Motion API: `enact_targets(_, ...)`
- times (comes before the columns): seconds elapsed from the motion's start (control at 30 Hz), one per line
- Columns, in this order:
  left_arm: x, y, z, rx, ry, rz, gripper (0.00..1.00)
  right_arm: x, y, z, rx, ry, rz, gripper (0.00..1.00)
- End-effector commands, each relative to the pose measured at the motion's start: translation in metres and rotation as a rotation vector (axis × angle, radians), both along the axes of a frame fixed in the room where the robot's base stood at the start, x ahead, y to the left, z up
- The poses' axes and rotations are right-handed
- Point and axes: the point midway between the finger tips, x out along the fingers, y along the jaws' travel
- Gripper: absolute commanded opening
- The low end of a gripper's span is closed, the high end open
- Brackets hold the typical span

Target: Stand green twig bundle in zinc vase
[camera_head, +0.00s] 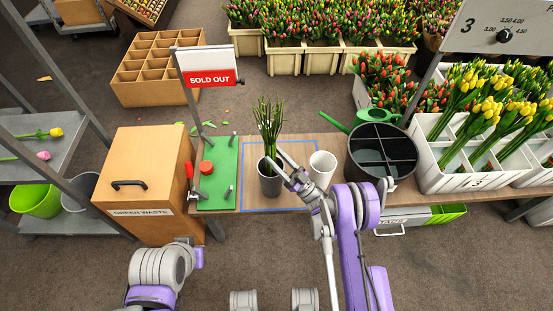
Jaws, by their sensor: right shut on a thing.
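The vase stands upright on the table, within the blue outline. My right gripper (275,163) reaches in from the right and is shut on the bundle's stems just above the vase rim. The fingers partly cover the rim. Of my left arm, only links show at the lower left; its gripper is not in view.
A white pot (322,168) stands close right of my right gripper, with a black divided bucket (381,155) beyond it. A green board (218,175) with a red knob lies left. The "SOLD OUT" sign (208,68) rises behind. Tulip crates (480,178) stand right.

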Motion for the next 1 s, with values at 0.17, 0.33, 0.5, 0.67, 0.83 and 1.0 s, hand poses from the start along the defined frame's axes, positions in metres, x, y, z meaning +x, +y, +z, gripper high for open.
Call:
enact_targets(0.17,0.0001,0.0000,-0.0009,0.000,0.000,0.000,0.00,-0.0002,-0.0001,-0.0060,0.001,-0.001,0.000,0.00)
enact_targets(0.33,0.0001,0.0000,-0.0026,0.000,0.001,0.000,0.00,-0.0001,-0.0001,-0.0070,0.001,-0.001,0.000,0.00)
enact_targets(0.5,0.0002,0.0000,-0.0053,0.000,0.002,0.000,0.00,-0.0002,0.0000,-0.0091,0.000,0.000,0.000,0.59)
enact_targets(0.67,0.0003,0.0000,-0.0049,0.000,0.002,0.000,0.00,-0.0001,0.0000,-0.0087,0.000,0.000,0.000,0.79)
enact_targets(0.83,0.0003,0.0000,-0.0049,0.000,0.002,0.000,0.00,-0.0001,0.0000,-0.0087,0.000,0.000,0.000,0.79)
enact_targets(1.0,-0.0001,0.0000,0.0015,0.000,0.000,0.000,0.00,-0.0002,-0.0004,-0.0039,0.000,-0.001,-0.001,0.79)
